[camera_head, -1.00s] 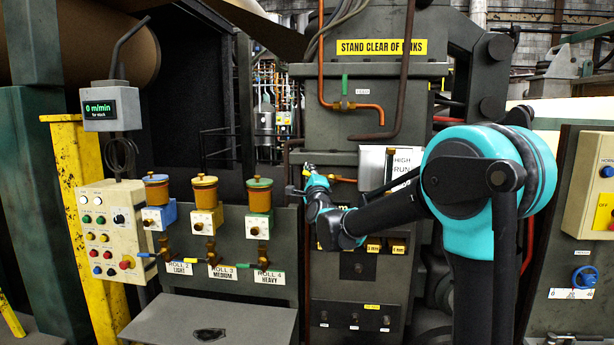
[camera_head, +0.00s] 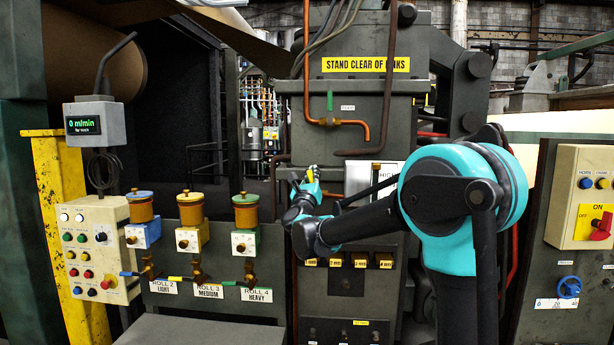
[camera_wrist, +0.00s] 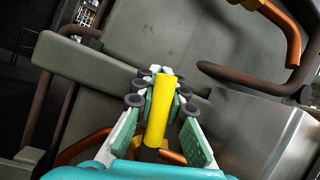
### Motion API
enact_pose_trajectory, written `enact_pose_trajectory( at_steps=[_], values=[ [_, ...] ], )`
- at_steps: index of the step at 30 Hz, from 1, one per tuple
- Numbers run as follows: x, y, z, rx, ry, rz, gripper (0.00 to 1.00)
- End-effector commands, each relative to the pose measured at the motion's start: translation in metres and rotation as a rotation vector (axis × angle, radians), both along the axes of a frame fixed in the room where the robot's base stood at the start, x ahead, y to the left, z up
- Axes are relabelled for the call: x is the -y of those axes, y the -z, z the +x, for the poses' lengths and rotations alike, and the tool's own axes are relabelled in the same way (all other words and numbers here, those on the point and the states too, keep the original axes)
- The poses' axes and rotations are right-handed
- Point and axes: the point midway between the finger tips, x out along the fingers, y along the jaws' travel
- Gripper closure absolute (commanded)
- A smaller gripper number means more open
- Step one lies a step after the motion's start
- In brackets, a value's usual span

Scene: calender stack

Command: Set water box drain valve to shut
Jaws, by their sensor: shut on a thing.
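My gripper (camera_head: 309,178) is in front of the grey machine front, left of the white sign plate. In the wrist view, my gripper (camera_wrist: 159,88) is closed around a yellow lever handle (camera_wrist: 157,112), with its fingers on both sides of it. The handle lies along the line of the fingers, and its dark lower end runs down toward the palm. A small part of the yellow handle (camera_head: 313,171) shows above the fingers in the head view. The valve body is mostly hidden by my gripper, and I cannot read its setting or a label.
A copper pipe with a green-handled valve (camera_head: 330,102) is above my gripper. A brown pipe (camera_wrist: 235,75) bends close to the fingers. Roll 2, 3 and 4 lubricators (camera_head: 190,207) stand left, beside a button panel (camera_head: 100,237). A yellow warning sign (camera_head: 366,64) is above.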

Motion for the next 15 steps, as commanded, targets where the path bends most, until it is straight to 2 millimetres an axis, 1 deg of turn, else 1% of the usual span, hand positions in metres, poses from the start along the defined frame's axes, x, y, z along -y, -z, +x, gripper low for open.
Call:
enact_pose_trajectory(
  at_steps=[6, 15],
  values=[
    [0.012, -0.001, -0.001, 0.004, 0.0, 0.142, 1.0],
    [0.021, 0.0, -0.001, 0.008, 0.0, 0.248, 1.0]
  ],
)
